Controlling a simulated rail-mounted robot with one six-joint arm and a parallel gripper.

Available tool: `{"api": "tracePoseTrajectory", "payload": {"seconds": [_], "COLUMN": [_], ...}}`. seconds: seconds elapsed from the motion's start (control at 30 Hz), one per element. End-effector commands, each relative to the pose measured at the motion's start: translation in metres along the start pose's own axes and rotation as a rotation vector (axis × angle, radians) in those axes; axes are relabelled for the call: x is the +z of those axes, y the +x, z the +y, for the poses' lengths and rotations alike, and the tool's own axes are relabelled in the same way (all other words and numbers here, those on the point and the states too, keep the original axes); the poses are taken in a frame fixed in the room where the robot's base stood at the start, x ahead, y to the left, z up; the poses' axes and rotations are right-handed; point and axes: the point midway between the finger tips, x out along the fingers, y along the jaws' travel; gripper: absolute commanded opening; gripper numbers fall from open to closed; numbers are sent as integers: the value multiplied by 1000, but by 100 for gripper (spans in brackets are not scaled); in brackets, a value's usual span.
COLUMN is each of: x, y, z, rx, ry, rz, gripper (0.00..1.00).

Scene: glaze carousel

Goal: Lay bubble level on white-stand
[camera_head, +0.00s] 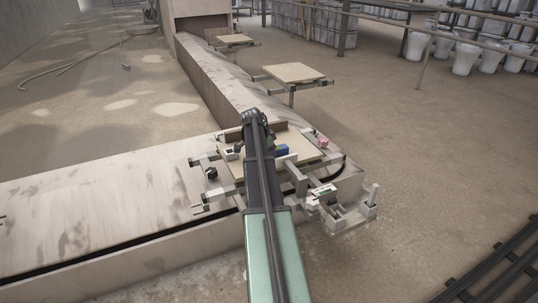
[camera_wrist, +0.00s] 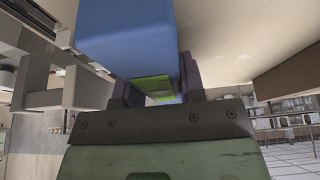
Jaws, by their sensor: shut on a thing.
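The bubble level, a blue block with a yellow-green strip, fills the upper middle of the wrist view (camera_wrist: 125,40). My gripper (camera_wrist: 160,92) is shut on it, with dark fingers on either side of the strip. In the head view the blue level (camera_head: 283,149) shows just right of my arm, above or over a beige board; the height gap is unclear. My arm hides most of my gripper there. A small white piece with green marks (camera_head: 321,191), possibly the white stand, is at the lower right of the board, apart from the level.
The beige board (camera_head: 236,167) has brackets around it on the carousel track. A pink item (camera_head: 323,143) sits near its right edge. A pale fixture with posts (camera_head: 348,213) stands at the track's end. Other boards (camera_head: 292,73) stand farther along the track.

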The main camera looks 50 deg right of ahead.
Motion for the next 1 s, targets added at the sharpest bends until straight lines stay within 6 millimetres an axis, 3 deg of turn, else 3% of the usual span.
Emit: {"api": "tracePoseTrajectory", "payload": {"seconds": [0.03,0.17,0.53,0.67,0.9,1.0], "x": [0,0,-2,-4,-6,-5], "y": [1,0,-8,-33,-100,-119], "z": [0,0,0,0,0,0], "rx": [0,0,0,0,-1,-1], "ry": [0,0,0,-1,-2,0], "rz": [0,0,0,0,0,0], "gripper": [42,62,63,63,63,63]}}
